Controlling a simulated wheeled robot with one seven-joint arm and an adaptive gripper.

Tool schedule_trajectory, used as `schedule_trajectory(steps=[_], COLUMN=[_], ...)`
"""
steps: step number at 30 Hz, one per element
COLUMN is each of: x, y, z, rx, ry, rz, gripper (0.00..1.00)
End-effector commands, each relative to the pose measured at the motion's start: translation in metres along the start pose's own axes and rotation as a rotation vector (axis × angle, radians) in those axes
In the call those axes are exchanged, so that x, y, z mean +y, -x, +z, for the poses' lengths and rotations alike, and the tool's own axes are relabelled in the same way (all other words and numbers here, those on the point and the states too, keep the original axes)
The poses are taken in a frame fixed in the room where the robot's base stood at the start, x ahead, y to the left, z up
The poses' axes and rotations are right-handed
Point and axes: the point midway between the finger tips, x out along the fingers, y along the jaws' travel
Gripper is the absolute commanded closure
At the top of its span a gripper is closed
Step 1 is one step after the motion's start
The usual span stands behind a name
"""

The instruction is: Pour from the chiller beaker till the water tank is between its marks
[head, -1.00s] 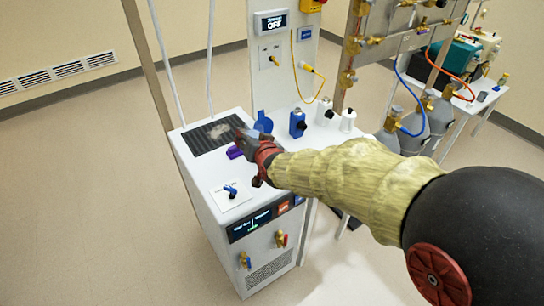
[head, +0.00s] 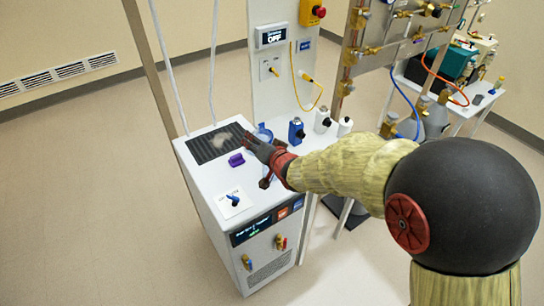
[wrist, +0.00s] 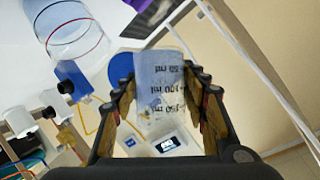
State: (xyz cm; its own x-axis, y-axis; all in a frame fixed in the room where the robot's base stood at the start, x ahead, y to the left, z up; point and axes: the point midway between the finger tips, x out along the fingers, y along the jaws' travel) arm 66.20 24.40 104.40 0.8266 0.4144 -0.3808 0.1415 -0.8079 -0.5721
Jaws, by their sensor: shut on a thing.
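My gripper (wrist: 158,88) is shut on the chiller beaker (wrist: 163,66), a clear vessel with black ml marks that read upside down in the wrist view. In the head view my gripper (head: 252,140) is over the right part of the white chiller's top (head: 215,180), and the beaker is mostly hidden by it.
A blue disc (wrist: 122,66) lies behind the beaker. A dark grille (head: 215,143) and a purple piece (head: 236,160) are on the chiller top. Open floor lies to the left.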

Motion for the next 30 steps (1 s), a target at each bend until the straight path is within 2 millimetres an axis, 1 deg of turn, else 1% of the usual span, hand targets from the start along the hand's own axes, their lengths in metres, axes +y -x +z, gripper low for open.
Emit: schedule_trajectory(steps=[30], x=[0.0025], y=[0.0007], z=[-0.0026], rx=[-0.009], ry=[-0.061], rz=[-0.026], gripper=[0.85])
